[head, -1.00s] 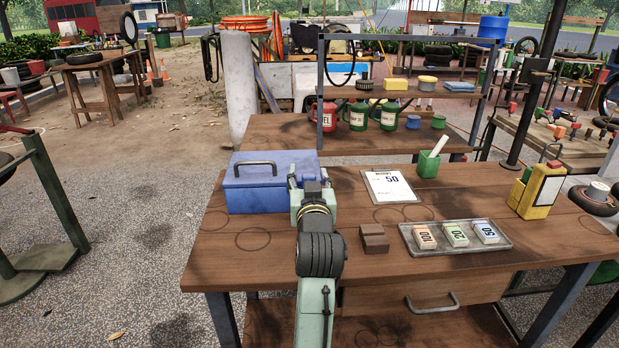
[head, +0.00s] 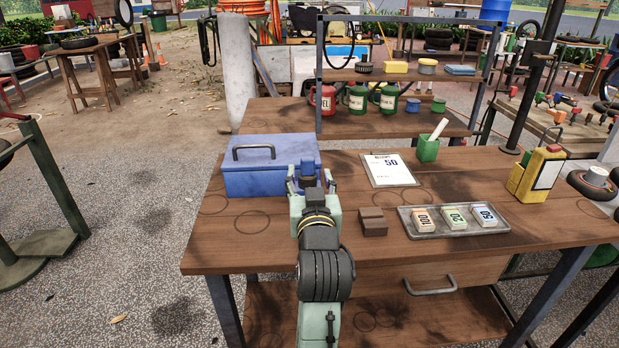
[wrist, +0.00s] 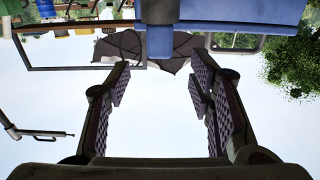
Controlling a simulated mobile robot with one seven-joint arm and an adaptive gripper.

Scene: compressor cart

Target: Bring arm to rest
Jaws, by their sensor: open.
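My gripper (head: 308,178) is in front of the right part of the blue toolbox (head: 245,182), seen from the head. Its two fingers are spread apart, with no held object visible between them. The wrist view looks upside down; the open gripper fingers (wrist: 158,78) frame pale sky there, and the blue toolbox (wrist: 255,14) fills part of the top edge. The toolbox is closed and stands on the wooden workbench (head: 255,250) with its handle on top. My arm comes up from the bottom of the head view, over the bench's front edge.
A brown block (head: 373,222) and a metal tray (head: 440,233) with numbered blocks lie right of my arm. Bare bench shows left of my arm.

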